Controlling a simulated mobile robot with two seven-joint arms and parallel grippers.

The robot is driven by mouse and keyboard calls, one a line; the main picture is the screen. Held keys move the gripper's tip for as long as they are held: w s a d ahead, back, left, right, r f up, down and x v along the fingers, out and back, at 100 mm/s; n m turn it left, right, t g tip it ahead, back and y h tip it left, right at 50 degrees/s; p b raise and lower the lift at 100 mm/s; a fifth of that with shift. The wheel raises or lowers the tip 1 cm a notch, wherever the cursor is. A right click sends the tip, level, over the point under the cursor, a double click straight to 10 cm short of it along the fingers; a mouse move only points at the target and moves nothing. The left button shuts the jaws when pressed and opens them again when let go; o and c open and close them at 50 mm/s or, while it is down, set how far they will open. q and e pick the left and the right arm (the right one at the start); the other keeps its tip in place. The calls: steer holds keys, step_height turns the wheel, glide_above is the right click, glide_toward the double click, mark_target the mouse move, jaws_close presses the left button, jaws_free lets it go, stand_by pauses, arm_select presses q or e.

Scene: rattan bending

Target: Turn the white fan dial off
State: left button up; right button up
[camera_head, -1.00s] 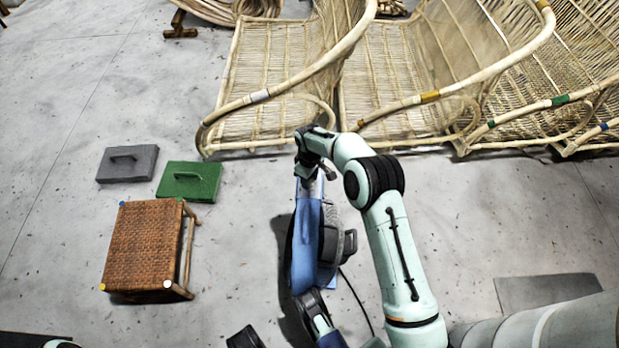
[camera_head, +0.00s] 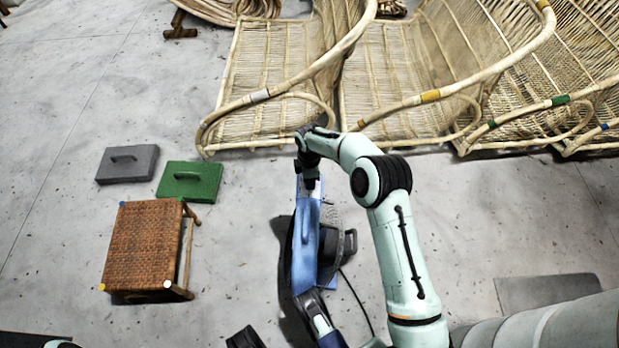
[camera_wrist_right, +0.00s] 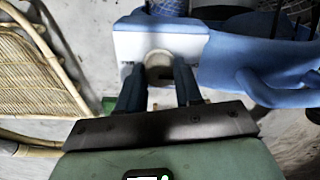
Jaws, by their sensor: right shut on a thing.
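The fan is blue with a dark round part (camera_head: 333,250) on its right side and stands on the floor in the head view. In the right wrist view its blue body (camera_wrist_right: 235,60) carries a white plate (camera_wrist_right: 190,43). A round, pale dial (camera_wrist_right: 158,68) sticks out from this plate. My right gripper (camera_wrist_right: 158,84) has its two dark fingers on either side of the dial and is shut on it. In the head view the right gripper (camera_head: 309,182) is at the fan's upper end, where the dial is hidden.
Rattan chairs (camera_head: 400,85) stand along the back. A woven stool (camera_head: 143,245), a green block (camera_head: 190,181) and a grey block (camera_head: 127,164) lie to the left. A dark cable (camera_head: 358,300) runs on the floor beside the fan. Floor between stool and fan is free.

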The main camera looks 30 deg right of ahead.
steer(key=shift+n, duration=0.3)
steer(key=o, duration=1)
steer(key=shift+o, duration=0.2)
arm_select(q)
steer(key=w+r+t+p, duration=0.2)
steer(key=w+r+p, duration=0.1)
steer(key=w, duration=0.3)
steer(key=shift+w+d+r+m, duration=0.3)
steer(key=shift+w+d+r, duration=0.1)
steer(key=shift+r, duration=0.15)
arm_select(e)
step_height(320, 180, up, 13)
steer(key=shift+r, duration=0.2)
arm_select(q)
steer(key=shift+s, duration=0.1)
